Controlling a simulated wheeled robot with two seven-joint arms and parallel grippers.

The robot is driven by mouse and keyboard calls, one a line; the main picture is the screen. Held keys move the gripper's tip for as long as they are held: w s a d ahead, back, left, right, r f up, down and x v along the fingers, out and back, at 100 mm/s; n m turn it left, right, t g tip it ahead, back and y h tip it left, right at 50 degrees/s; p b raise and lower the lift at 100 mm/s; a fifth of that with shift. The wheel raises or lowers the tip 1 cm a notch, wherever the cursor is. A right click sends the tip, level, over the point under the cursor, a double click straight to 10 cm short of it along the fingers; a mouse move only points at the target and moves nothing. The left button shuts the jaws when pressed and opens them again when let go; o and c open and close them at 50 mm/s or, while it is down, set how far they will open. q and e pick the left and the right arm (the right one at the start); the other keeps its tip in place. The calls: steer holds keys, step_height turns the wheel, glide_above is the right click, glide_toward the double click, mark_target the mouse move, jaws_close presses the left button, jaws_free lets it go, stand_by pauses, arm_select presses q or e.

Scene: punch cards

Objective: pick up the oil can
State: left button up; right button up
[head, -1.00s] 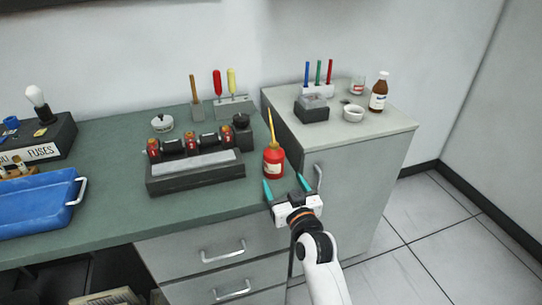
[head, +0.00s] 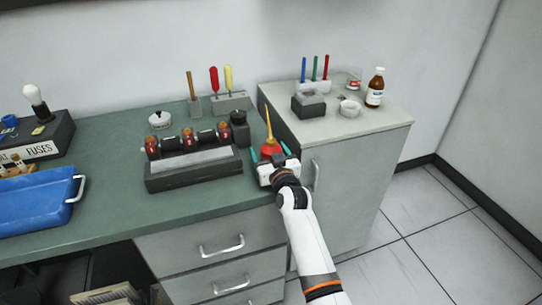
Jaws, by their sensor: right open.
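The red oil can (head: 270,148) with its long yellow spout stands upright on the green worktop, near the right end by the side cabinet. My right gripper (head: 268,155) is open, with its teal fingers on either side of the can. The gripper body hides the can's lower part, and I cannot tell whether the fingers touch it. My left gripper is not in the view.
A dark rack with amber-topped parts (head: 192,170) stands close left of the can. The side cabinet (head: 350,128) rises to the right, bearing a brown bottle (head: 375,88) and a white bowl (head: 349,108). A blue tray (head: 40,208) lies far left.

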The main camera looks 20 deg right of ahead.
steer(key=c, duration=1)
steer(key=shift+c, duration=0.2)
steer(key=shift+r, duration=0.1)
